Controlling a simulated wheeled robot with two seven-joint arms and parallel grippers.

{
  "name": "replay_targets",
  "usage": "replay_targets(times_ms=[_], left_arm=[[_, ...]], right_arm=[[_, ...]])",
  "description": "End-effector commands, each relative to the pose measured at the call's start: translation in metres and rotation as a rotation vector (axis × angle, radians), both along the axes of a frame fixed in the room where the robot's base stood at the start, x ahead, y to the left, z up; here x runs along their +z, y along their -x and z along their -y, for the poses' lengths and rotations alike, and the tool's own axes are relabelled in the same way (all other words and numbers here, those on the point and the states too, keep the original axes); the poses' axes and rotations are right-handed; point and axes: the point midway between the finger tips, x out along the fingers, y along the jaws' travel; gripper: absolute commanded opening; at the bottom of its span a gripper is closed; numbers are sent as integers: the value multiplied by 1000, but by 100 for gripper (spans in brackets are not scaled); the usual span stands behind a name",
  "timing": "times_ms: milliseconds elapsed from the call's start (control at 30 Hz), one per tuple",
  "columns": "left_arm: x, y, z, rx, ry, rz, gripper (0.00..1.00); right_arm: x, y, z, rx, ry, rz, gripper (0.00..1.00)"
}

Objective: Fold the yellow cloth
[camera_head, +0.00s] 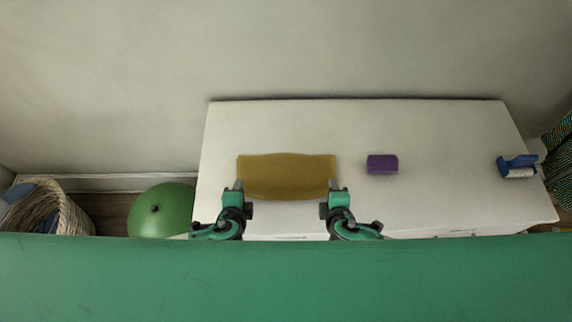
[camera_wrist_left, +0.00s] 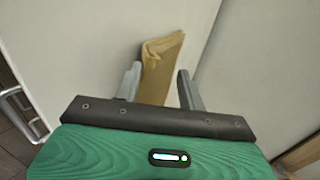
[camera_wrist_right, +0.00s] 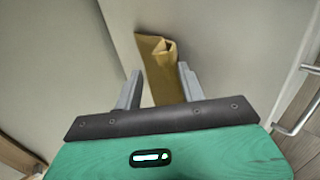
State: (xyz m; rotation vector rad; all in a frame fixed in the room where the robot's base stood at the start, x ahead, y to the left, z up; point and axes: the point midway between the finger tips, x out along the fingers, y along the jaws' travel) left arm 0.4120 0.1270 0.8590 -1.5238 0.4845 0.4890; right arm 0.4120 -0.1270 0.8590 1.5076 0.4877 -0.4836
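The yellow cloth (camera_head: 286,176) lies on the white table top as a wide strip, its front edge near the table's front. It looks doubled over, with layered ends showing in the left wrist view (camera_wrist_left: 160,65) and the right wrist view (camera_wrist_right: 160,62). My left gripper (camera_head: 238,184) is at the cloth's left front corner. Its fingers are apart on either side of the cloth's end. My right gripper (camera_head: 336,187) is at the right front corner, its fingers also apart around that end. Neither gripper visibly pinches the cloth.
The white table (camera_head: 440,135) stands against the wall. A purple block (camera_head: 382,164) lies right of the cloth, and a blue-and-white object (camera_head: 517,167) is near the right edge. A green ball (camera_head: 160,211) and a wicker basket (camera_head: 62,210) are on the floor at left.

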Motion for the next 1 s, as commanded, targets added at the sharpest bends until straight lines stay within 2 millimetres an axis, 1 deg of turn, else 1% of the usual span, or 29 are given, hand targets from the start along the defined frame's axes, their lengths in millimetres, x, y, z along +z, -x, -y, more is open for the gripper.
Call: replay_targets(times_ms=[67,167,333,700,833,1000], left_arm=[[1,0,0,0,0,0,40],[9,4,1,0,3,-1,40],[34,15,1,-1,4,-1,40],[79,52,1,-1,2,-1,40],[89,59,0,0,2,0,40],[90,60,0,0,0,0,40]], right_arm=[[1,0,0,0,0,0,40],[9,4,0,-1,-3,0,40],[34,15,0,0,-4,-1,40],[79,52,0,0,-3,-1,40],[88,59,0,-1,-1,-1,40],[90,60,0,0,1,-1,40]])
